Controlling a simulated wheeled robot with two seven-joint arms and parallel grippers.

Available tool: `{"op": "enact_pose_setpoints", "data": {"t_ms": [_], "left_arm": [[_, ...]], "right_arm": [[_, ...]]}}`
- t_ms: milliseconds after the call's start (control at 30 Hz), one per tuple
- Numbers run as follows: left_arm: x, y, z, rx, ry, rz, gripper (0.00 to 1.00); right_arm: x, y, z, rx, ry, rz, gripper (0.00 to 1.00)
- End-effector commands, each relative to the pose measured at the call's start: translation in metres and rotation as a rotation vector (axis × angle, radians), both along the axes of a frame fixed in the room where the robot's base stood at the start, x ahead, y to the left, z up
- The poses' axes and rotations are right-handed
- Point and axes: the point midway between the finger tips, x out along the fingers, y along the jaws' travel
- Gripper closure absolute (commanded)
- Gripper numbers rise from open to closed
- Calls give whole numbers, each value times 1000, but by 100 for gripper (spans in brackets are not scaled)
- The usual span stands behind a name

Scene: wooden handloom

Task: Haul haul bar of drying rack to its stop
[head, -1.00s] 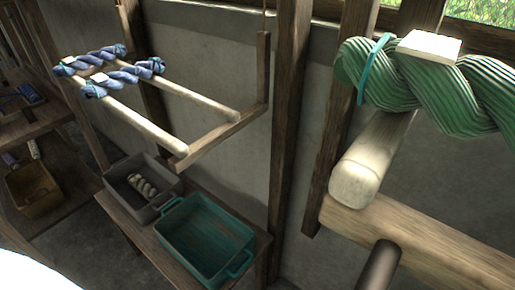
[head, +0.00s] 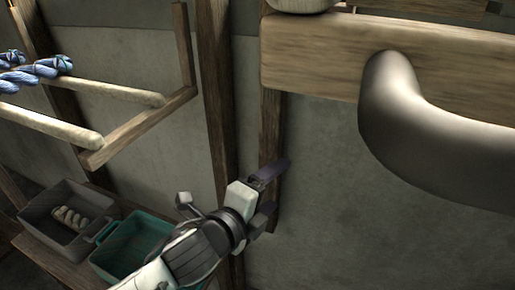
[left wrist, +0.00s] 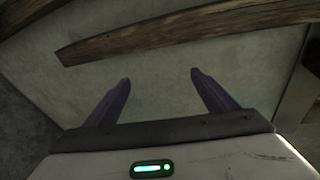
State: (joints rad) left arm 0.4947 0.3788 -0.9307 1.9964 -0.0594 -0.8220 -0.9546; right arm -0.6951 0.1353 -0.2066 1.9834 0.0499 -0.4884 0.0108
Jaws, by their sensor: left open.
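A thick grey curved bar (head: 402,125), which looks like the haul bar, bends out from a wooden beam (head: 310,55) of the drying rack at upper right in the head view. Its right end runs out of the picture. My left gripper (head: 274,188) is in the lower middle, below and left of the bar and apart from it. Its dark purple fingers are open and empty, and this also shows in the left wrist view (left wrist: 160,88). The bar cannot be made out in the left wrist view. My right gripper is not in view.
A wooden post (head: 218,110) stands behind my left gripper, against a grey wall. At left, a rack with pale poles (head: 110,92) carries blue twisted skeins (head: 30,72). Below it are a grey bin (head: 45,222) and a teal tub (head: 112,268). Space below the beam looks free.

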Motion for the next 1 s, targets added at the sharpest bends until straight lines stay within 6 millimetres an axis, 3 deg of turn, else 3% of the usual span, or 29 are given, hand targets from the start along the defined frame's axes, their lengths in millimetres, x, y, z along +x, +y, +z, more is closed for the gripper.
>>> {"op": "enact_pose_setpoints", "data": {"t_ms": [33, 100, 300, 433, 633, 867, 1000], "left_arm": [[8, -4, 10, 126, -122, -39, 22], [16, -5, 27, 306, -270, -77, 22], [35, 7, 71, 806, -643, -106, 22], [42, 19, 93, 1034, -785, -85, 22], [47, 30, 110, 1194, -872, -61, 22], [48, 31, 117, 1213, -881, -59, 22], [48, 31, 137, 1211, -883, -57, 22]], "right_arm": [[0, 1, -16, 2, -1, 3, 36], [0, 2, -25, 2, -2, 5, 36], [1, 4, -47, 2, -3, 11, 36], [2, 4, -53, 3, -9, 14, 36], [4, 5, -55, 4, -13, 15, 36], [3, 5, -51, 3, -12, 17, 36], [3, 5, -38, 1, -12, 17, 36]]}}
